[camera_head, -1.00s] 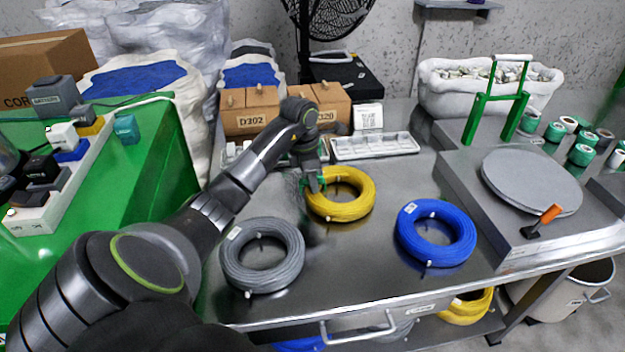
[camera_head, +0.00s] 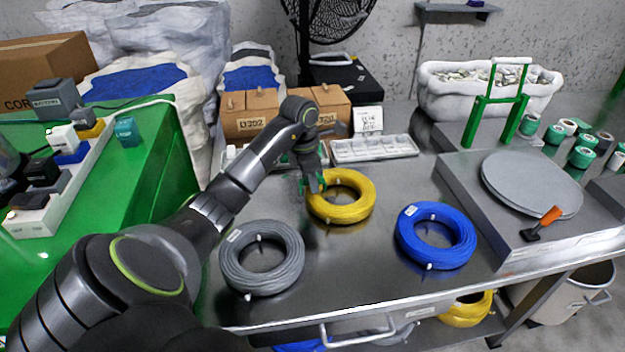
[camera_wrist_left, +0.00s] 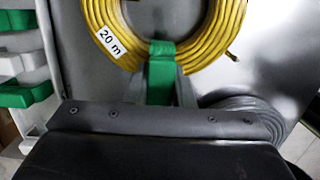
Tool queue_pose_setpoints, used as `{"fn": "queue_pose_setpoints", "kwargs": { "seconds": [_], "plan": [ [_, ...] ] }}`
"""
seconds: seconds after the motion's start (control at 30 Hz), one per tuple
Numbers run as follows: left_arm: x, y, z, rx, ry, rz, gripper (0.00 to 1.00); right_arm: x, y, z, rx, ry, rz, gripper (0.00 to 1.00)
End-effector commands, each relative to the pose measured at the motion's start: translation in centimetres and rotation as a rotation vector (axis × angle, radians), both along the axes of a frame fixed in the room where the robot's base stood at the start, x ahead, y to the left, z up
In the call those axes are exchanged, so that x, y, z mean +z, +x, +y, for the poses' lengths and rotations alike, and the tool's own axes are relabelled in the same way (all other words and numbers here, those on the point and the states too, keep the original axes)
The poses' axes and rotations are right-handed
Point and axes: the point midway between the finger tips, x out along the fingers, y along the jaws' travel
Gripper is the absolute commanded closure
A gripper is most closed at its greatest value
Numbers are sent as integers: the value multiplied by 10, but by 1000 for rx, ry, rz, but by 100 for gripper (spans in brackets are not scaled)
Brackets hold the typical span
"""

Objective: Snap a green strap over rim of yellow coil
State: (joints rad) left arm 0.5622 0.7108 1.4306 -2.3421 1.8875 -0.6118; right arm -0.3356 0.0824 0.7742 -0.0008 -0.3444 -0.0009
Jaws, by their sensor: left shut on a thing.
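The yellow coil (camera_head: 350,208) lies flat on the metal table, and its lower rim fills the top of the left wrist view (camera_wrist_left: 205,50). My left gripper (camera_head: 314,186) is at the coil's left rim, pointing down. It is shut on a green strap (camera_wrist_left: 161,72), which stands at the coil's rim and overlaps its outer edge in the left wrist view. Whether the strap is fully seated over the rim cannot be told. In the head view the strap is mostly hidden by the gripper. My right gripper is not in view.
A grey coil (camera_head: 262,283) lies nearer on the table and a blue coil (camera_head: 436,262) to the right. A white divided tray (camera_head: 374,148) and cardboard boxes (camera_head: 250,120) stand behind. A raised platform with a grey disc (camera_head: 530,182) is at right.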

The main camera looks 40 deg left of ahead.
Motion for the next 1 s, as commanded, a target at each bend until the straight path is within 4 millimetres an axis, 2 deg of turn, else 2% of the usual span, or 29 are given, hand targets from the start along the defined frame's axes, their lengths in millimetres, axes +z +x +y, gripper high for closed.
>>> {"fn": "queue_pose_setpoints", "kwargs": {
  "seconds": [0.63,1.0],
  "plan": [
    [-15,0,0,1,0,0,99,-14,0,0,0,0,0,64],
    [-7,0,0,0,0,0,99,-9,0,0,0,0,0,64]
  ]
}}
